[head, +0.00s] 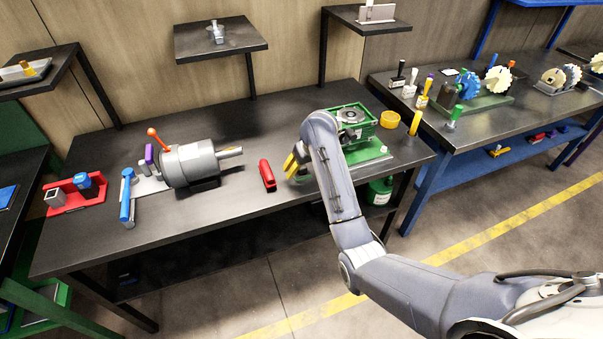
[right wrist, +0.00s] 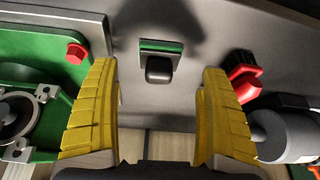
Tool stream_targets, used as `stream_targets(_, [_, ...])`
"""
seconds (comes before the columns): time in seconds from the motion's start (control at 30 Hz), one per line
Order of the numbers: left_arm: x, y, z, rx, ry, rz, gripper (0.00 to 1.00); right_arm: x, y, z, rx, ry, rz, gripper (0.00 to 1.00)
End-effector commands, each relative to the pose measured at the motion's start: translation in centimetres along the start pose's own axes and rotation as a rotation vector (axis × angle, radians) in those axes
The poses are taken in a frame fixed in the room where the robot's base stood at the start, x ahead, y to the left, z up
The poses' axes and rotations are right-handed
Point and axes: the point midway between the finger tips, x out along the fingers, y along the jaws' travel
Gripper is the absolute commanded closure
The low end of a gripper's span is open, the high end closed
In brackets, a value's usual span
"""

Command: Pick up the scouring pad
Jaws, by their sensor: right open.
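A small green-and-dark block (right wrist: 161,47), which looks like the scouring pad, lies on the grey table in the right wrist view. It has a green strip along its far side and a dark part nearer me. My right gripper (right wrist: 158,72) is open, with one yellow finger to each side of the block's line and clear space between finger and block. In the head view the right gripper (head: 293,163) is low over the table, partly hidden by my arm. I cannot make out the pad there. My left gripper is not in view.
A red tool (head: 267,175) lies close left of the right gripper, with a grey motor (head: 188,164) beyond it. A green machine (head: 352,125) on a green base stands to the right. The table's front strip (head: 200,222) is bare.

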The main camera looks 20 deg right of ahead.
Motion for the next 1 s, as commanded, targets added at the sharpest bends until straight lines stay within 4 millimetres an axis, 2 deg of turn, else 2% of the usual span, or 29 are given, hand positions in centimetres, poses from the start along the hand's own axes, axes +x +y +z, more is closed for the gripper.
stream_targets(0.1, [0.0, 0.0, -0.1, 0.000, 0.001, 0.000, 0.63, 1.6, 0.2, 0.1, -0.001, -0.004, 0.004, 0.20])
stream_targets(0.3, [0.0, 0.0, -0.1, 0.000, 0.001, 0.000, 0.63, 3.7, 0.1, 0.1, 0.001, -0.003, 0.003, 0.20])
stream_targets(0.73, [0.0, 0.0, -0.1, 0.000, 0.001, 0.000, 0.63, 4.4, 0.1, 0.1, 0.001, 0.000, 0.002, 0.21])
stream_targets(1.0, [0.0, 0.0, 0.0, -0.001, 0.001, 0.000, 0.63, 4.4, 0.1, 0.1, 0.001, 0.000, 0.002, 0.52])
